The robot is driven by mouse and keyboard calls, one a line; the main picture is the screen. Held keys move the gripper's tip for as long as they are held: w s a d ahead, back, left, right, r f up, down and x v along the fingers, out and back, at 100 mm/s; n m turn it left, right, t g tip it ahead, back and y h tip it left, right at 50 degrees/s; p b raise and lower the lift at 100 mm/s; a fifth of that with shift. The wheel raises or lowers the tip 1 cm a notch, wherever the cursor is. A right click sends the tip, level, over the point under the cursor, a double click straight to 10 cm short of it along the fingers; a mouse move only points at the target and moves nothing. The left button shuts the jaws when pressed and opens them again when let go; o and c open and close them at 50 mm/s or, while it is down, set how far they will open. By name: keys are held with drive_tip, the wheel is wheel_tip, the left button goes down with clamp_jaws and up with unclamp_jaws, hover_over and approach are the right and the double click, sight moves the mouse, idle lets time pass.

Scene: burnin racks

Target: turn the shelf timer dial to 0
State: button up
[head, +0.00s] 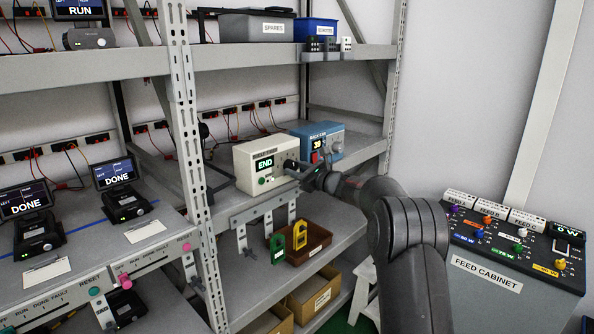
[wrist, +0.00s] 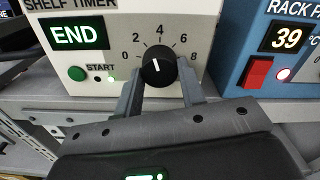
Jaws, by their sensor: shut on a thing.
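The shelf timer (head: 262,167) is a cream box on the middle shelf, with a green END display that also shows in the wrist view (wrist: 75,33). Its black dial (wrist: 158,68) sits on a printed scale from 0 at left, over 4 at the top, to 8 at right. The dial's white pointer line points almost straight up, slightly left, near 4. My gripper (wrist: 160,82) is shut on the dial, one finger on each side. In the head view my gripper (head: 300,170) reaches the timer's front from the right and partly hides the dial.
A blue rack fan box (head: 325,140) showing 39, with a red switch (wrist: 257,73), stands close to the timer's right. A green START button (wrist: 77,73) is left of the dial. Below are a brown tray (head: 312,245) and cardboard boxes. A feed cabinet (head: 490,270) stands at right.

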drive_tip(key=n, duration=1.2)
drive_tip(key=shift+n, duration=0.4)
idle(0.3)
drive_tip(key=o, duration=1)
drive_tip(key=shift+d, duration=0.1)
drive_tip(key=v, duration=1)
drive_tip(key=shift+s+d, duration=0.25)
drive_tip(key=shift+r, duration=0.1)
